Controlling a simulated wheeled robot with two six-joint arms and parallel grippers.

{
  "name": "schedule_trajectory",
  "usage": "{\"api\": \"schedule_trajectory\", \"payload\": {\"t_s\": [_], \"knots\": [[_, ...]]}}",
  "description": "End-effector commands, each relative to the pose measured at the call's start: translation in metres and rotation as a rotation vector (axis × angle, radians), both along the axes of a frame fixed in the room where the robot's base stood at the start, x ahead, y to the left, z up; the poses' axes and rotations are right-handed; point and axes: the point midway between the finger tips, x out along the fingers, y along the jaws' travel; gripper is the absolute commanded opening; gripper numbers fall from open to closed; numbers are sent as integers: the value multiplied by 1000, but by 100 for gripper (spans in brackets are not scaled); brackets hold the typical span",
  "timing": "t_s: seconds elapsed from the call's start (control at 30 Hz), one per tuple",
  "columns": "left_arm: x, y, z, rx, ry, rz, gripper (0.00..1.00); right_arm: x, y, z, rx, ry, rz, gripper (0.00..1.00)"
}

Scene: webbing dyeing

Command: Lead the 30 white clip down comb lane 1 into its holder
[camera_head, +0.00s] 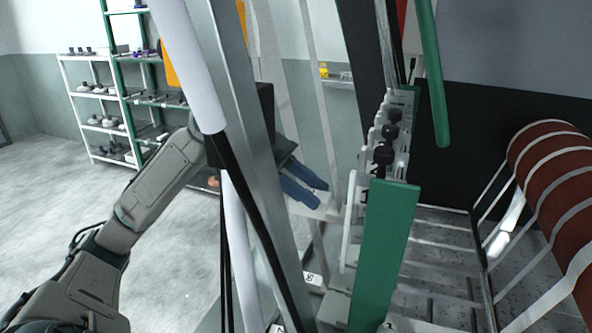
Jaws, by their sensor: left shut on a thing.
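My left gripper (305,183) reaches in from the left behind a metal post, its blue fingers pointing right and down. It is shut on a white piece (318,206), which I take to be the white clip; the fingers and the post partly hide it. A pale webbing strip (322,110) runs down to it from above. Just right of it stands the comb (352,222), a row of white plates with black knobs (384,155); the nearest plate bears a "1". The clip looks left of this plate; I cannot tell whether they touch. The holder is not clearly visible. My right gripper is not in view.
A green upright (383,260) stands in front of the comb. A metal post (250,150) crosses before my left arm. A brown roller (550,160) with pale webbing strips is at right. Shelves (95,110) stand at the back left, with open floor (50,210) before them.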

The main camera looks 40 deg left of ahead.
Motion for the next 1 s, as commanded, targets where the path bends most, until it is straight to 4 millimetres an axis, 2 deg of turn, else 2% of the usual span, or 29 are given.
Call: {"api": "schedule_trajectory", "payload": {"t_s": [0.03, 0.3, 0.5, 0.6, 1.0], "knots": [[1, -5, 5, -4, 0, -3, 9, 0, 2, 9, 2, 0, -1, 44], [7, -28, 4, -5, -2, -5, 9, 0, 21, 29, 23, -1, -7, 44], [11, -46, 5, -6, -1, -2, 9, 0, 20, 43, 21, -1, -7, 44], [12, -45, -13, -1, 0, 2, 9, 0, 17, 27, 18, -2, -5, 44], [12, -45, -49, -1, -1, 1, 9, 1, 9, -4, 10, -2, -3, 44]]}}
